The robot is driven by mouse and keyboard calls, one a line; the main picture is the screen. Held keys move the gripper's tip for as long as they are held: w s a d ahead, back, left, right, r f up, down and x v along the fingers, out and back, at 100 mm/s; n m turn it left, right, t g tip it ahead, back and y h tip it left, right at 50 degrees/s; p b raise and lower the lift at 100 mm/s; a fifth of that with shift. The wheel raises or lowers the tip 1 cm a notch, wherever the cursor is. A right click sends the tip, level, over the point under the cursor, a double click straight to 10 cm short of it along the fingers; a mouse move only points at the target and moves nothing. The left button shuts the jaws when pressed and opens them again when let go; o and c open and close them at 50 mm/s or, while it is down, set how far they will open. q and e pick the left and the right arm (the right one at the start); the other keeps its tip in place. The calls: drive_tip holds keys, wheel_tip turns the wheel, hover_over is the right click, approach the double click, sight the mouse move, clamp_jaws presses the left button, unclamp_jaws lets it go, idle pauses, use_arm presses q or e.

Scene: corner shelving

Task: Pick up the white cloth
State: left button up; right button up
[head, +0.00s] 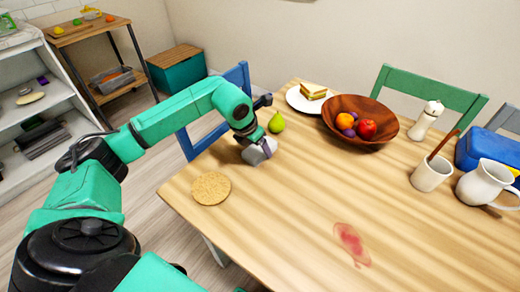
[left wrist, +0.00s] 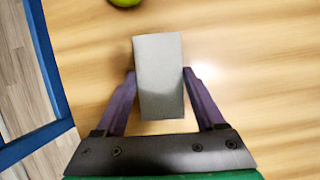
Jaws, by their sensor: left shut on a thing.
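The white cloth (head: 263,152) looks like a small folded grey-white block at the left part of the wooden table. My left gripper (head: 258,146) is shut on it. In the left wrist view the white cloth (left wrist: 160,80) sits between the two purple-grey fingers of my left gripper (left wrist: 158,78), one on each side. I cannot tell whether the cloth touches the table or is slightly above it. My right gripper is not in view.
A cork coaster (head: 211,188) lies in front, near the table's left edge. A red stain (head: 351,244) marks the table (head: 290,220). A wooden fruit bowl (head: 343,113) and a blue chair (head: 184,143) are nearby.

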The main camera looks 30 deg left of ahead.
sight(259, 148)
use_arm(q)
drive_tip(key=shift+r, duration=0.1)
drive_tip(key=shift+r+p, duration=0.4)
drive_tip(key=shift+p, duration=0.1)
wheel_tip(259, 148, up, 20)
drive_tip(key=shift+f+p, duration=0.2)
drive_tip(key=shift+p, duration=0.15)
